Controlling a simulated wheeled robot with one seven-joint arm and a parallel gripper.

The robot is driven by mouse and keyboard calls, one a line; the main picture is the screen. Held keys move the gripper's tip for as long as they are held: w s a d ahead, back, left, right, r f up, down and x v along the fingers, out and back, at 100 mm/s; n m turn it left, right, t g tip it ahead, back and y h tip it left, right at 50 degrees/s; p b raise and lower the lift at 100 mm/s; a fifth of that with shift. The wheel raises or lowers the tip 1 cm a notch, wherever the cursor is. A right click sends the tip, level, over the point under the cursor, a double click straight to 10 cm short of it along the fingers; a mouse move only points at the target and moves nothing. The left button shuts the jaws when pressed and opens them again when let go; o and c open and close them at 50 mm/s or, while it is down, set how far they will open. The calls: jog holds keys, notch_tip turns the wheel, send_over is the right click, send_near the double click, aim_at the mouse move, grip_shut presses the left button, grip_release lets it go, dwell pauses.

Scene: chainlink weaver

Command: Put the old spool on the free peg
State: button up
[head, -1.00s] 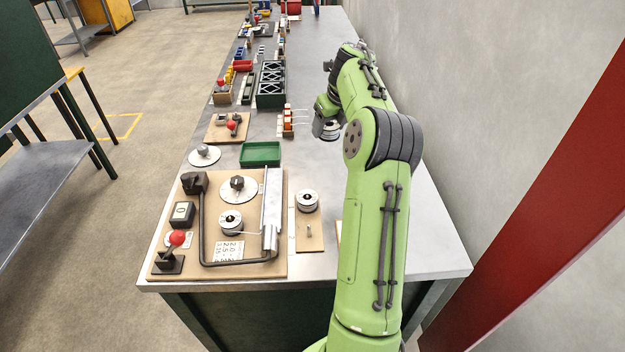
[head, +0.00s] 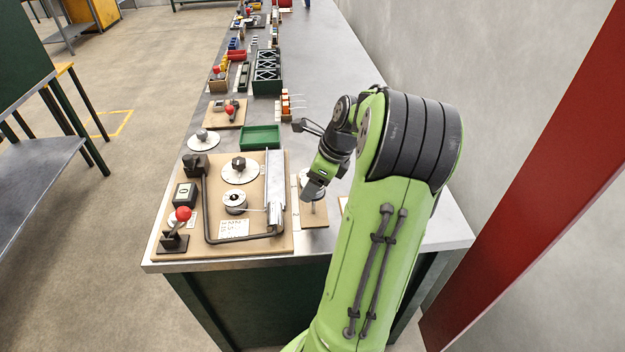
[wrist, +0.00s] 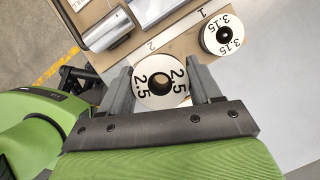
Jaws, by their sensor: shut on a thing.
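A white spool marked 2.5 (wrist: 163,98) sits between the two fingers of my gripper (wrist: 163,86), which is shut on it. Its round face and dark centre hole face the wrist camera. The small peg board (head: 316,218) lies under my gripper in the head view, with a thin upright peg (head: 313,208) just below the fingertips. Another white spool, marked 3.15 (wrist: 222,34), stands on the board by the number 1. The held spool is by the number 2 in the wrist view. It covers what is directly beneath it, so I cannot tell its height above the peg.
The brown machine board (head: 280,240) lies just left, with a wired spool (head: 235,203), a metal channel (head: 274,190), a bent dark bar and a red-knobbed lever (head: 182,214). A green tray (head: 261,137) is behind it. The table right of my arm is bare.

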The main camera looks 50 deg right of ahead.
notch_tip(320, 180, down, 5)
jog(key=b, duration=0.5)
jog(key=shift+b, duration=0.35)
jog(key=shift+f+b, duration=0.35)
jog(key=shift+f, duration=0.7)
jog(key=o, duration=1.4)
jog(key=shift+c, duration=0.2)
jog(key=p+v, duration=0.9)
jog(key=v, duration=0.6)
jog(key=shift+s+r, duration=0.15)
jog(key=shift+r, duration=0.2)
